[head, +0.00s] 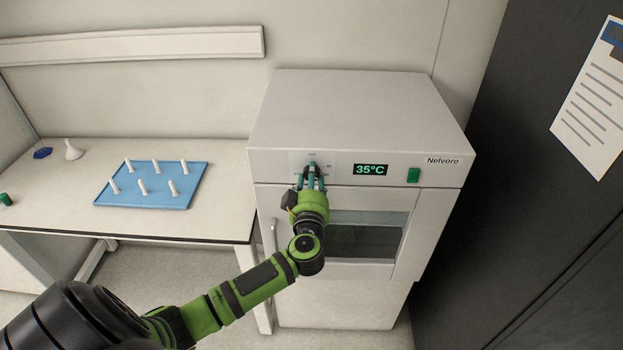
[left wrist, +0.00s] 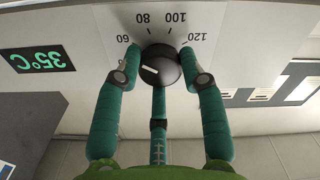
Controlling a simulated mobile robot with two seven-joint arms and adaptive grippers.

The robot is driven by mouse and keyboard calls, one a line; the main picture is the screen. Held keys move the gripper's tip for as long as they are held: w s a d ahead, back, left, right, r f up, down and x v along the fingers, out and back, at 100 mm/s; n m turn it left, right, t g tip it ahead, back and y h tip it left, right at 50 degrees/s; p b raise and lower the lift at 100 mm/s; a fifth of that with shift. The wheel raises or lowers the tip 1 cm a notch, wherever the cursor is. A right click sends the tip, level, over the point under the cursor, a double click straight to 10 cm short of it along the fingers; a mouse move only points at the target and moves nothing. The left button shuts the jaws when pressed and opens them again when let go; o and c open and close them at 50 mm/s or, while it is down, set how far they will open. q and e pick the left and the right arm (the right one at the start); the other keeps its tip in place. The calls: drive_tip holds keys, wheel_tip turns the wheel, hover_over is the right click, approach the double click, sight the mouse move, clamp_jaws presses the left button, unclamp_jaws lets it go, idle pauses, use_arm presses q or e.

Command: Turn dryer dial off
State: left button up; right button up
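The dryer (head: 360,115) is a pale box-shaped cabinet with a green "35°C" display (head: 370,170). Its dial (left wrist: 161,66) is a dark round knob with a white mark, on a plate numbered 60 to 120 in the left wrist view. In the left wrist view the fingertips (left wrist: 160,58) sit against the knob's sides. In the head view the gripper mostly hides the dial. My right gripper is not in view.
A green switch (head: 413,175) is right of the display. The dryer's windowed door (head: 400,222) is below the panel, with a handle (head: 269,240) at left. A table (head: 222,220) at left bears a blue tray (head: 150,202) with several white pegs. A dark cabinet (head: 530,160) stands right.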

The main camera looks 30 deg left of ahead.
use_arm(q)
drive_tip(key=shift+f+n, duration=0.2)
drive_tip(key=shift+n, duration=0.2)
idle(0.6)
drive_tip(key=shift+d+r+n+p, duration=0.15)
drive_tip(key=shift+n+p, duration=0.1)
drive_tip(key=shift+n, duration=5.45)
drive_tip(key=shift+a+r+n+p, duration=0.1)
drive_tip(key=shift+n+p, duration=0.1)
drive_tip(key=shift+n, duration=5.5)
drive_tip(key=shift+r+n, duration=0.15)
drive_tip(key=shift+n, duration=0.15)
drive_tip(key=o, duration=1.1)
drive_tip(key=shift+o, duration=0.2)
drive_tip(key=shift+w, duration=0.1)
